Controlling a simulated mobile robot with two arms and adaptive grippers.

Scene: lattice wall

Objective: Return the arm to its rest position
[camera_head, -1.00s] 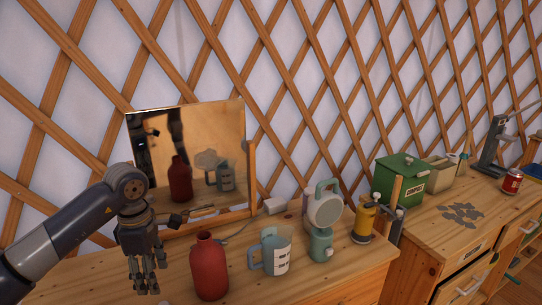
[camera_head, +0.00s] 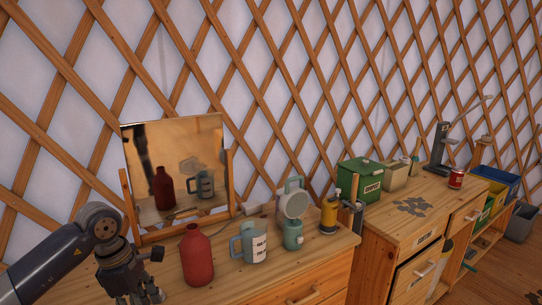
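My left arm comes in at the lower left. My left gripper (camera_head: 137,296) hangs fingers down at the bottom edge, left of the red bottle (camera_head: 197,256) and apart from it. Its fingertips are at or past the picture edge, and I see nothing held. I cannot tell how far its fingers are spread. My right gripper is not in view.
On the near table stand a mirror (camera_head: 176,165), a blue measuring jug (camera_head: 252,243), a pale green device (camera_head: 293,215) and a yellow bottle (camera_head: 329,215). A farther cabinet bears a green box (camera_head: 361,181), grey flat pieces (camera_head: 413,206) and a red can (camera_head: 456,179).

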